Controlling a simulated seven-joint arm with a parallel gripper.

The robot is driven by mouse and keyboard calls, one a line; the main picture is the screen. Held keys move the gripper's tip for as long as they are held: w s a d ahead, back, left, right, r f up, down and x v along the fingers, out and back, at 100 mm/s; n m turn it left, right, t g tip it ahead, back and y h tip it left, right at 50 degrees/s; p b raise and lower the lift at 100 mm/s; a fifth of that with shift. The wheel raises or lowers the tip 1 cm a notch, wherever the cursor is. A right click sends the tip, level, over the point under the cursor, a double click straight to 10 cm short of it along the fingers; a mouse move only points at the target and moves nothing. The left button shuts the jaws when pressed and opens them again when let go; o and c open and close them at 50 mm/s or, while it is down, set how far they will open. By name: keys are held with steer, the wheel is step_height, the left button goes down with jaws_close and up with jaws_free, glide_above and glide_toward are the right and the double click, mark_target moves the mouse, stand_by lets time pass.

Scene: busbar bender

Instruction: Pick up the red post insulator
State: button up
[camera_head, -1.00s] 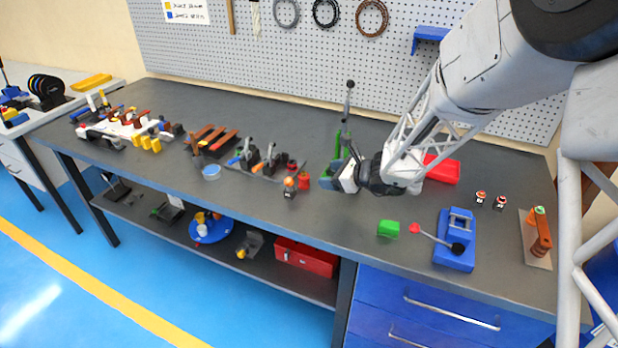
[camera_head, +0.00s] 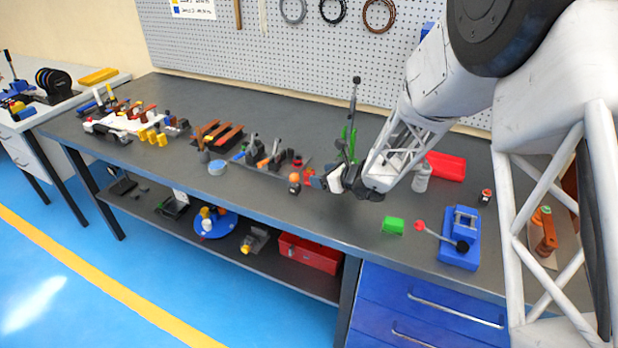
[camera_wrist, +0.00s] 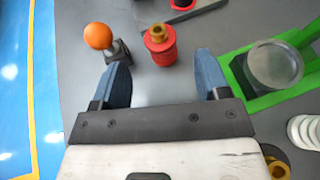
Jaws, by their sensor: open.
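The red post insulator (camera_wrist: 162,48) stands upright on the grey bench in the wrist view, a ribbed red body with a brass fitting on top. It sits just beyond the fingertips, about midway between them. In the head view the insulator (camera_head: 308,177) shows only in part, beside my gripper. My gripper (camera_wrist: 164,58) is open and empty, its two blue fingers apart on either side of the line to the insulator. In the head view my gripper (camera_head: 318,181) is low over the bench.
An orange ball knob (camera_wrist: 98,36) on a dark base stands close to the left finger. A green frame with a round clear disc (camera_wrist: 275,66) is close to the right finger. A green block (camera_head: 393,225) and a blue bender (camera_head: 460,240) stand farther right on the bench.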

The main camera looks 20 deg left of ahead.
mark_target(313, 173)
steer(key=shift+w+a+f, duration=0.15)
steer(key=shift+a, duration=0.4)
steer(key=shift+x, duration=2.65)
steer(key=c, duration=1.1)
